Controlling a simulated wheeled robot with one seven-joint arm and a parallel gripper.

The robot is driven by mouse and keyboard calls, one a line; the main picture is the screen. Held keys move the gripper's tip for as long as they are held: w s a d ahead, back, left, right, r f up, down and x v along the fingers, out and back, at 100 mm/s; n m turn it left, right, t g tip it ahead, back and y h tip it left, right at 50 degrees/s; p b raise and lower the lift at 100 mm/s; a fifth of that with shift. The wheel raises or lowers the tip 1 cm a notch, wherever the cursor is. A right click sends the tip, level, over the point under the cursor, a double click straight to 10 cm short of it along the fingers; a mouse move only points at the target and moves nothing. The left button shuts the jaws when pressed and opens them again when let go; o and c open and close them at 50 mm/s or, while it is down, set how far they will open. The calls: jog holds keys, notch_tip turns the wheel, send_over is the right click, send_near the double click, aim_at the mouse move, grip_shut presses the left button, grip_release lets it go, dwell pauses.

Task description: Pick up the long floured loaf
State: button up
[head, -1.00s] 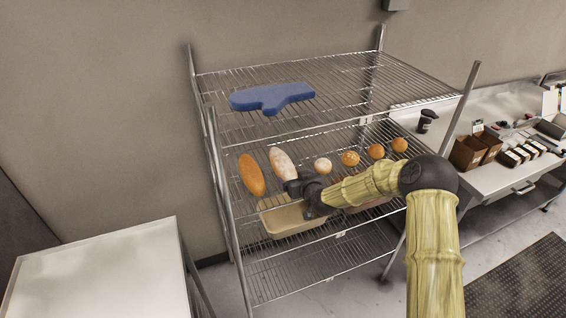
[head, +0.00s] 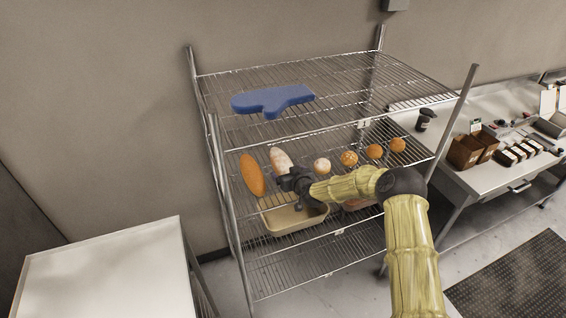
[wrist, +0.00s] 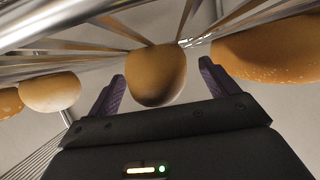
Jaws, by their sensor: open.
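The long floured loaf (head: 280,159) lies on the middle wire shelf, its white-dusted top showing and its near end hidden behind my gripper (head: 284,178). In the wrist view, the rounded brown end of this loaf (wrist: 156,76) shows between the two purple fingers of my gripper (wrist: 161,78). The fingers are open, one on each side of the end. I cannot tell whether they touch it.
A plain brown long loaf (head: 252,175) lies close on the left. A floured round roll (head: 322,166) and several round buns lie to the right. A tan bin (head: 285,222) sits below. The upper shelf (head: 345,88) holds a blue flat object (head: 272,99).

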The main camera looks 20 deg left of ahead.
jog(key=shift+w+a+f, duration=0.2)
jog(key=shift+w+a, duration=0.05)
jog(key=shift+w, duration=0.05)
dwell(0.4)
jog(key=c, duration=0.8)
